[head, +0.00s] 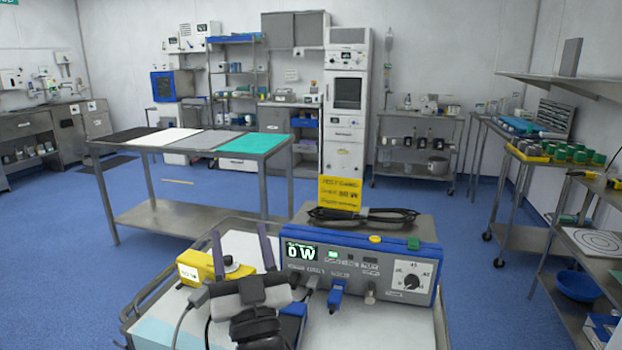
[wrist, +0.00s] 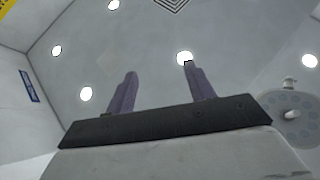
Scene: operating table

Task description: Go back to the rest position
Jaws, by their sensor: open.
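My gripper (head: 242,250) is at the lower middle of the head view. Its two purple fingers point up and stand wide apart with nothing between them. It is in front of the near cart, close to a yellow device (head: 198,266) and left of a blue and grey control unit (head: 362,268). In the wrist view my gripper (wrist: 157,85) is also open and empty, with the ceiling and its round lights behind it. My wrist hides part of the cart top.
The near cart (head: 150,325) bears the control unit, with a black coiled cable (head: 362,214) and a yellow sign (head: 340,192) behind. A steel table (head: 185,215) with coloured mats stands beyond. Shelves (head: 585,275) line the right.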

